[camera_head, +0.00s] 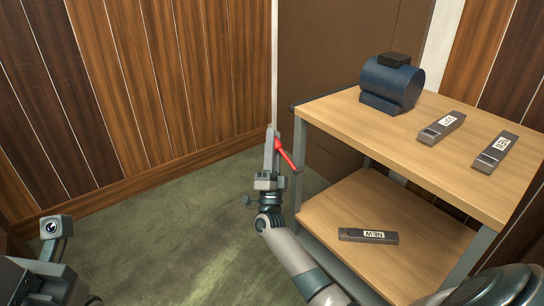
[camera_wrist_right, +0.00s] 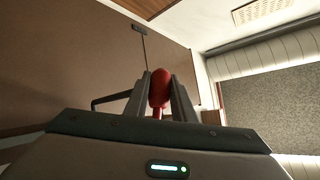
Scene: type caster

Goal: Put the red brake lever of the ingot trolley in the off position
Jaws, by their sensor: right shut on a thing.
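The ingot trolley has a wooden top (camera_head: 420,146) and a lower wooden shelf (camera_head: 345,205) on a grey frame. Its red brake lever (camera_head: 287,156) shows by the trolley's near left corner, slanting from upper left to lower right. My right gripper (camera_head: 273,150) is at the lever, its fingers pointing up in the picture. In the right wrist view the red rounded end of the lever (camera_wrist_right: 160,87) is between the two fingers (camera_wrist_right: 160,100), which are shut on it. The lever's mount is hidden. My left gripper's fingers do not show.
A dark blue cylindrical device (camera_head: 391,84) and two labelled grey ingots (camera_head: 442,127) (camera_head: 495,152) sit on the top. Another ingot (camera_head: 368,236) lies on the lower shelf. Green floor (camera_head: 170,240) is clear left of the trolley, up to wood-panelled walls.

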